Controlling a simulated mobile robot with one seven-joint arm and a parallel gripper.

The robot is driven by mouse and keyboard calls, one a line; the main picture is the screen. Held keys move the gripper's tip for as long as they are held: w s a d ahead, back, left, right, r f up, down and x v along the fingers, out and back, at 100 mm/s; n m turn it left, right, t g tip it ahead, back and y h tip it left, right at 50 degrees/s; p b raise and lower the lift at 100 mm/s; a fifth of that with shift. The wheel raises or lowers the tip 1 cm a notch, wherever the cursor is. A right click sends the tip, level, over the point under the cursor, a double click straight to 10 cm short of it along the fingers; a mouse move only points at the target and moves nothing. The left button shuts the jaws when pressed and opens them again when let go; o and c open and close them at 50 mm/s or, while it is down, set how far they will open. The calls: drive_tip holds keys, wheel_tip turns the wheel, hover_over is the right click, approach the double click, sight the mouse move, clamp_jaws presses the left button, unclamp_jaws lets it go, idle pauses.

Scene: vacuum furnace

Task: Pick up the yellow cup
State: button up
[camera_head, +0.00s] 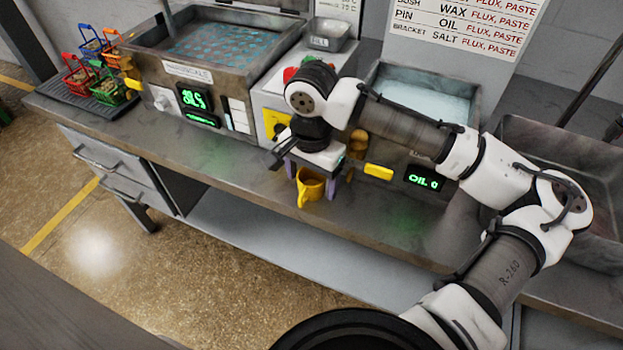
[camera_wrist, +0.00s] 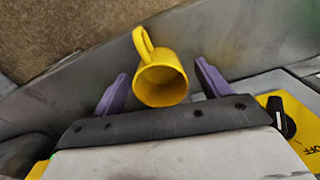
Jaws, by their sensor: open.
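The yellow cup (camera_head: 311,186) stands on the metal bench near its front edge, in front of the machines. In the wrist view the yellow cup (camera_wrist: 161,80) shows its open mouth, with its handle pointing up and left in the picture. My gripper (camera_head: 318,184) is directly above and around the cup, with a purple finger on each side. In the wrist view my gripper (camera_wrist: 160,90) is open, and gaps show between the cup and both fingers. The far side of the cup is partly hidden by my gripper in the head view.
A yellow handle (camera_head: 378,171) and the green OIL display (camera_head: 423,181) are on the machine front just right of my gripper. An ultrasonic-style tank (camera_head: 150,68) stands at left, beside several coloured baskets (camera_head: 108,92) on a dark mat. The bench (camera_head: 225,168) left of the cup is clear.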

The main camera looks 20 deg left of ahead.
sight(311, 176)
drive_tip(key=shift+f, duration=0.55)
drive_tip(key=c, duration=1.1)
drive_tip(key=shift+r, duration=0.1)
wheel_tip(311, 176, up, 20)
drive_tip(key=shift+s+f+b, duration=0.1)
drive_tip(key=shift+b, duration=0.5)
